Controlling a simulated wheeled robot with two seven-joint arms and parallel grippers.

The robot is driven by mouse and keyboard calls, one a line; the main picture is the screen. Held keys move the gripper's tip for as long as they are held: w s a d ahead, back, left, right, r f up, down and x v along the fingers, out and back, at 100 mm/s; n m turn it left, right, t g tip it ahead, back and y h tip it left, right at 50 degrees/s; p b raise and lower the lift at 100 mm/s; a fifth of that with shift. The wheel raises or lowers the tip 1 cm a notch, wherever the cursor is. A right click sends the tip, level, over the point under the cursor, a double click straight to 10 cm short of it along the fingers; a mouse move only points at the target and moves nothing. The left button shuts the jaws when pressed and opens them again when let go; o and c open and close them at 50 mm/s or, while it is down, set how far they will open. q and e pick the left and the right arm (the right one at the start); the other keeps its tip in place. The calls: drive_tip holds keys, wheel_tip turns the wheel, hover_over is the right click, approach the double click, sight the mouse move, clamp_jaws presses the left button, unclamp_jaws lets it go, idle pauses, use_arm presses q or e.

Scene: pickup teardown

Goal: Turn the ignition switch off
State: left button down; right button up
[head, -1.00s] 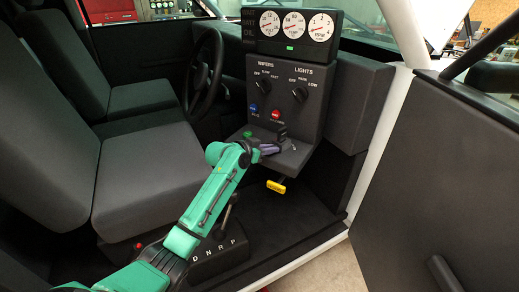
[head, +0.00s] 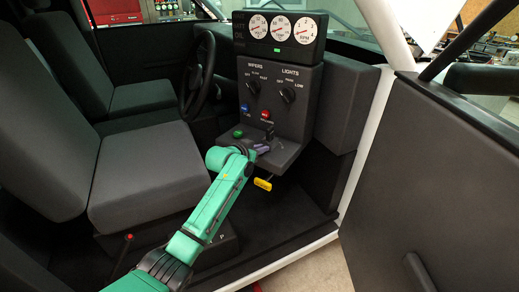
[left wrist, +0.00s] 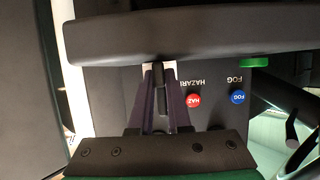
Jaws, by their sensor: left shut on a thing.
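My left gripper (head: 262,148) reaches in from the lower left to the small shelf (head: 287,153) of the dark dash console. In the left wrist view the gripper (left wrist: 160,72) has its two dark violet fingers close on either side of a small black bar (left wrist: 160,88), and is shut on it. This bar may be the ignition switch; I see no readable ignition label. In the head view a short black upright piece (head: 269,132) stands just behind the fingers. My right gripper is out of view.
The console carries a wipers knob (head: 253,87), a lights knob (head: 288,94), blue fog (left wrist: 238,97) and red hazard (left wrist: 193,100) buttons and a green button (head: 238,134). A yellow tag (head: 263,184) hangs below the shelf. Seats are left, the open door right.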

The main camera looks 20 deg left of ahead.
use_arm(q)
drive_tip(key=c, duration=0.9)
unclamp_jaws()
drive_tip(key=shift+s, duration=0.1)
drive_tip(key=b+v, duration=0.2)
drive_tip(key=v, duration=1.2)
drive_tip(key=shift+s+r+b, duration=0.2)
drive_tip(key=shift+b, duration=0.15)
